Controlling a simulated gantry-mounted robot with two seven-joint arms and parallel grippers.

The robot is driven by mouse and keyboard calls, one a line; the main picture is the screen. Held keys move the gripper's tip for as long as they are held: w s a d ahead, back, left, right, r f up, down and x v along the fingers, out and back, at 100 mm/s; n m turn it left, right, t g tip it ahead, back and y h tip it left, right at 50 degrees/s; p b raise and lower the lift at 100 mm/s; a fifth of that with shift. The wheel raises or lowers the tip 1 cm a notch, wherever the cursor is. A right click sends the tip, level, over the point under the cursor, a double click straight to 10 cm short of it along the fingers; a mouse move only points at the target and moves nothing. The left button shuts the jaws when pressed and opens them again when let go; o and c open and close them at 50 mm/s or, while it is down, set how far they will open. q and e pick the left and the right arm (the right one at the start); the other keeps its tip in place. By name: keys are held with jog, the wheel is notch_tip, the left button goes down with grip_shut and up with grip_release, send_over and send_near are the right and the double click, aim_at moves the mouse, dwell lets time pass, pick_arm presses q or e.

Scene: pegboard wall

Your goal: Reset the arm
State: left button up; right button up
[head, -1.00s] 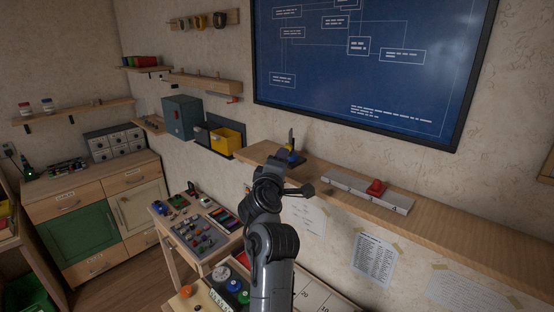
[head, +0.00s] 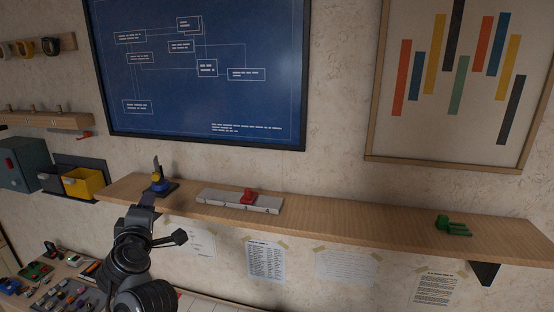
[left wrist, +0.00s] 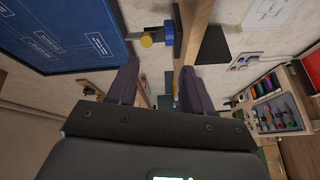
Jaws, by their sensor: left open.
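My left gripper (head: 148,198) is in front of the left end of the wall shelf (head: 330,222), just below a small blue and yellow device (head: 160,184) on a dark base. In the left wrist view my left gripper (left wrist: 160,72) has its two dark fingers apart, with nothing held between them. The blue and yellow device (left wrist: 166,34) shows beyond the fingertips there, apart from them. My right gripper is in neither view.
A grey strip with a red piece (head: 249,197) and a green object (head: 453,226) sit on the shelf. A yellow bin (head: 84,182) hangs at left. A blueprint board (head: 200,110) and a striped poster (head: 455,130) hang above. Small parts (head: 50,285) lie lower left.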

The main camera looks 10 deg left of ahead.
pick_arm(q)
jog(key=s+d+f+m+g+h, duration=0.35)
jog(key=s+f+m, duration=0.3)
jog(key=f, duration=0.55)
jog(key=s+d+f+m+g+h, duration=0.2)
jog(key=s+d+f+m, duration=0.35)
jog(key=f, duration=0.75)
jog(key=s+d+f+m+g+h, duration=0.1)
jog(key=s+d+f+m+g, duration=0.15)
jog(key=s+f, duration=0.45)
jog(key=s+d+f+m+g, duration=0.2)
jog(key=s+d+f+m, duration=0.15)
jog(key=s, duration=0.75)
jog(key=s+d+f+m+g+h, duration=0.1)
jog(key=s+d+f+m+g, duration=0.2)
jog(key=s, duration=0.6)
notch_tip(320, 180, up, 20)
jog(key=a+p, duration=0.1)
jog(key=p, duration=2)
jog(key=shift+s+m, duration=0.2)
jog(key=shift+m, duration=0.1)
jog(key=shift+f, duration=0.1)
